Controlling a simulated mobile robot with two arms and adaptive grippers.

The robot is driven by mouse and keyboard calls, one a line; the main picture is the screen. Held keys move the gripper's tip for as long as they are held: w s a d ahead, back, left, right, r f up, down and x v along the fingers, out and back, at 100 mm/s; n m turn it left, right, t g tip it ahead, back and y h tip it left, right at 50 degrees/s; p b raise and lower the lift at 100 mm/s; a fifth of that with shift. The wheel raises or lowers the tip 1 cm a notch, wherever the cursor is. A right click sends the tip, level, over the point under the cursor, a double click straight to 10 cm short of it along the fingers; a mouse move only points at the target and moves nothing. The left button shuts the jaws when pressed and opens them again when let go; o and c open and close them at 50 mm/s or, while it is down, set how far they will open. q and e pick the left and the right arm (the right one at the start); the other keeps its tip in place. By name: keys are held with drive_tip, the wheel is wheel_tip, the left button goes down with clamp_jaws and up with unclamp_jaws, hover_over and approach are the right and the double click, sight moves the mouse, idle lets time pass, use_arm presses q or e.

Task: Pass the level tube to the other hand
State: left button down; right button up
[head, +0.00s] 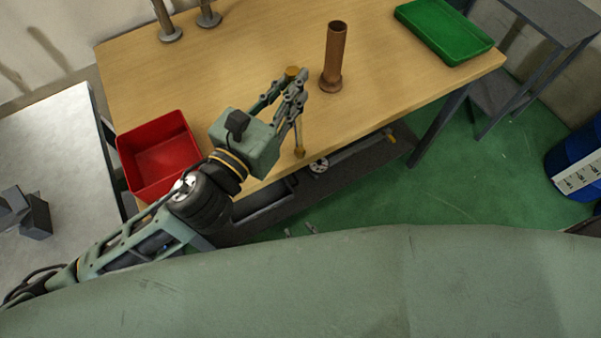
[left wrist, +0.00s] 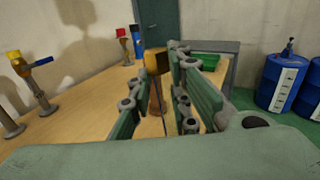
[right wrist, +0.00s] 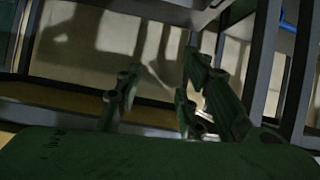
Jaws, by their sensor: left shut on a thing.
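The level tube is a thin piece with brass ends. In the head view its upper brass end (head: 292,72) and lower brass end (head: 299,152) stick out past my left gripper (head: 293,100). That gripper is shut on its middle, near the table's front edge. My right gripper (right wrist: 158,85) is open and empty in the right wrist view, low under a table-like frame. In the head view only small tips that may be its fingers show.
A copper-coloured column (head: 334,55) stands on the wooden table (head: 240,60), just right of my left gripper. A red bin (head: 160,155) is at left, a green tray (head: 445,30) at far right. Blue drums (left wrist: 280,82) stand beyond. A dark shelf (head: 350,165) lies below the tabletop.

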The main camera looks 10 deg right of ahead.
drive_tip(key=w+a+r+m+t, duration=0.1)
drive_tip(key=w+a+r+t, duration=0.1)
drive_tip(key=r, duration=0.6)
drive_tip(key=w+a+r+t, duration=0.1)
drive_tip(key=w+r+t, duration=0.1)
drive_tip(key=r, duration=0.5)
drive_tip(key=m+t+h, duration=0.3)
drive_tip(key=m+h, duration=0.2)
approach(297, 120)
wheel_tip(297, 120, down, 4)
drive_tip(key=w, duration=1.1)
drive_tip(key=shift+a+r, duration=0.1)
drive_tip(key=shift+r, duration=0.05)
drive_tip(key=shift+a, duration=0.15)
clamp_jaws()
use_arm(q)
drive_tip(key=c, duration=1.6)
unclamp_jaws()
drive_tip(key=shift+o, duration=0.2)
